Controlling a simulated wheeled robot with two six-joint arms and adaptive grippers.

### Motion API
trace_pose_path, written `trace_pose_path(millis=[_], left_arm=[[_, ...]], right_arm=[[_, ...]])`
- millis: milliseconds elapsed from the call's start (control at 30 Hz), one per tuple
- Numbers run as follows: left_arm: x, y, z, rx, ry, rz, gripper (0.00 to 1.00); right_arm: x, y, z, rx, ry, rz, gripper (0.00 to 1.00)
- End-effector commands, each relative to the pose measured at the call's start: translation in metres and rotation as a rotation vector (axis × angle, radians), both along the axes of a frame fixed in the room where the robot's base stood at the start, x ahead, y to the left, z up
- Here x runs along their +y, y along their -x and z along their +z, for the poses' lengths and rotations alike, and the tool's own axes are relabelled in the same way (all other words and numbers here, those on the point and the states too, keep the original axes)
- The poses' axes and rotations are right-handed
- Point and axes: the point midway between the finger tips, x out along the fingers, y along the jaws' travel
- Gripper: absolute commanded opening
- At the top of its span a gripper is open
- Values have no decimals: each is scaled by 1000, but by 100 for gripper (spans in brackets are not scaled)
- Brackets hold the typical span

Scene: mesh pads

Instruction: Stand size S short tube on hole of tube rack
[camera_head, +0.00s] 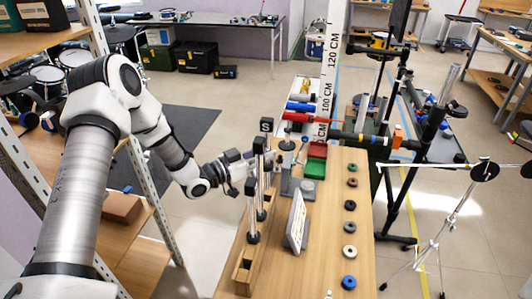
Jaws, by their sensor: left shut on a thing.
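The wooden tube rack (243,277) stands along the left edge of the wooden table, with an open hole toward its near end. A short tube with a black top (250,188) stands upright over the rack, its dark foot at the rack's top. Behind it is another upright, pale tube with a black block marked S (265,125) at its top. My left gripper (246,168) reaches in from the left at these tubes and is shut on a tube. The fingers overlap the tubes, so the exact grip and which tube it is are hard to tell. My right gripper is out of view.
A tilted grey panel (297,222) stands right of the rack. Several coloured rings (349,252) lie in a row along the table's right side. Red and green bins (316,160) sit at the back. Stands with rods rise right of the table. The table's (318,272) near middle is clear.

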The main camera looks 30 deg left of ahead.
Motion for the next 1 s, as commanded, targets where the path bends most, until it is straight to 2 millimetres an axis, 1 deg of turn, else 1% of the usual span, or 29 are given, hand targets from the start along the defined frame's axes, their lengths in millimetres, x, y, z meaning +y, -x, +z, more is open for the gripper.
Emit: trace_pose_path(millis=[33, 100, 1000], left_arm=[[0, 0, -7, -1, 1, 0, 0], [0, 0, -12, -1, 1, 0, 0], [0, 0, -77, -1, 1, 0, 0]], right_arm=[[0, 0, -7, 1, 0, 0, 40], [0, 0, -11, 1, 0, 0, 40], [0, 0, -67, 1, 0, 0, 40]])
